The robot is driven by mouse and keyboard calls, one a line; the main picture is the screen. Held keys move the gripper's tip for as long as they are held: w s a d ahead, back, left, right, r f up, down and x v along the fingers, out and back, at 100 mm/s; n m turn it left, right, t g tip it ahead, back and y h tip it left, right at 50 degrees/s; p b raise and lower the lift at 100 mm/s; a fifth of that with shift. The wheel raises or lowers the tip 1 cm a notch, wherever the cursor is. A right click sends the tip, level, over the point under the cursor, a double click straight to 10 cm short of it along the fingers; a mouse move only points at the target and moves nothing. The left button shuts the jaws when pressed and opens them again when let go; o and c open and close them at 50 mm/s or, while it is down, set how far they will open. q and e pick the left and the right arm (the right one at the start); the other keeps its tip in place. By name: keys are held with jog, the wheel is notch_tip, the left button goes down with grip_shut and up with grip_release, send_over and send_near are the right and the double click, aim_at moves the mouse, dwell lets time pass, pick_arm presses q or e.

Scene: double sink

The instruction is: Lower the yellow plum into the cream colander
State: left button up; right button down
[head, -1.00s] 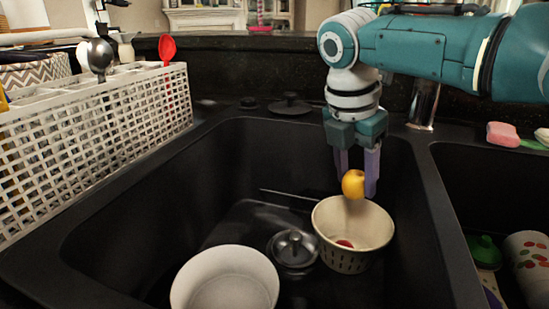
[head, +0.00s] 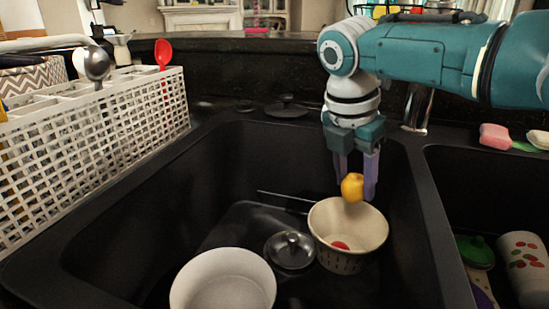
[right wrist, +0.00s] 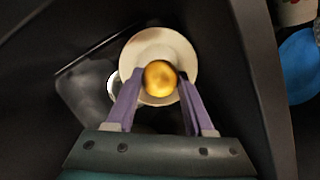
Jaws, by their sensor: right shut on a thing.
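The yellow plum (head: 352,187) is held between the purple fingers of my right gripper (head: 356,184), which points down into the sink. The cream colander (head: 325,222) stands upright on the sink floor, just below the plum. A small red thing lies inside the colander. In the right wrist view the plum (right wrist: 160,77) sits between the fingertips (right wrist: 158,82) and covers the middle of the colander's opening (right wrist: 150,42). The plum's lower edge looks close to the rim in the head view; the exact gap is hard to tell. My left gripper is not in view.
A white bowl (head: 222,284) and a dark metal lid (head: 290,250) lie beside the colander. A white cutlery rack (head: 95,140) stands on the left edge. The faucet (head: 418,108) rises behind the right arm. The right basin holds a patterned cup (head: 525,262) and a green-topped item (head: 475,251).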

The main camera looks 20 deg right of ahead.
aim_at(346, 223)
jog(key=shift+f+b, duration=0.85)
jog(key=shift+f, duration=0.3)
jog(key=shift+f+b, duration=2.3)
jog(key=shift+f, duration=0.6)
jog(key=shift+f+b, duration=0.7)
jog(key=shift+f, duration=0.1)
jog(key=shift+c, duration=1)
grip_release()
jog(key=shift+r, duration=0.1)
